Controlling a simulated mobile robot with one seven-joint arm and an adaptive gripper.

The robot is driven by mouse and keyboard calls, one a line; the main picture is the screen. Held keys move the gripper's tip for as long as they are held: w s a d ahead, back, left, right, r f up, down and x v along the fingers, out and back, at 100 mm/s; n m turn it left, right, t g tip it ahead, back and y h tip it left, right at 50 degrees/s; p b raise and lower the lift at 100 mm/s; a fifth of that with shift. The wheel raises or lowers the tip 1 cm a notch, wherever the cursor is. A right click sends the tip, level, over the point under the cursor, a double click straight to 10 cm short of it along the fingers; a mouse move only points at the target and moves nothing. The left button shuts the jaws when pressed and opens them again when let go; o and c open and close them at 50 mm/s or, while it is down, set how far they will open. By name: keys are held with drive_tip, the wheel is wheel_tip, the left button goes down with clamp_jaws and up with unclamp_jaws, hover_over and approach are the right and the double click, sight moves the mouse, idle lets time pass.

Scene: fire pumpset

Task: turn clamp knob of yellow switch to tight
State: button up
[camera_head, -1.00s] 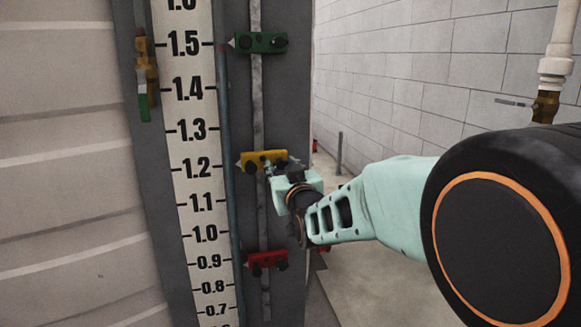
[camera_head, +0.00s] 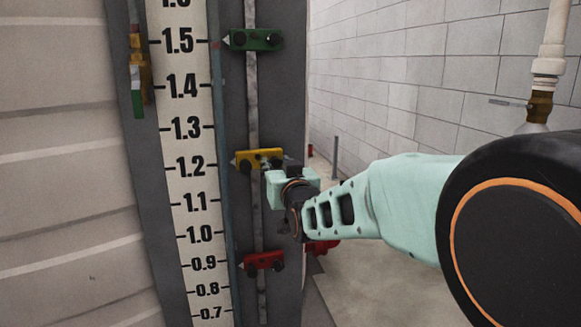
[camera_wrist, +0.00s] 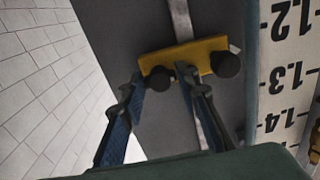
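The yellow switch (camera_head: 259,159) sits on the vertical rail near the 1.2 mark, its pointer facing the scale. In the wrist view the yellow switch (camera_wrist: 190,58) appears tilted, with two dark round knobs on it. One knob (camera_wrist: 227,65) is on the scale side and clear of the fingers. The other knob (camera_wrist: 158,79) lies between the fingertips of my gripper (camera_wrist: 159,76). My gripper is open, with one finger on each side of that knob; I cannot tell whether either finger touches it. In the head view my gripper (camera_head: 268,166) partly covers the switch's right part.
A green switch (camera_head: 256,40) is higher on the rail (camera_head: 252,105), and a red switch (camera_head: 263,261) is lower. The numbered scale (camera_head: 188,140) stands to the left. A brick wall (camera_head: 400,80) and pipe (camera_head: 550,50) are to the right, with open floor below.

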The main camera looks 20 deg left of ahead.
drive_tip(key=o, duration=0.3)
drive_tip(key=shift+o, duration=0.2)
drive_tip(key=v, duration=0.7)
drive_tip(key=shift+s, duration=0.25)
drive_tip(key=shift+d, duration=0.1)
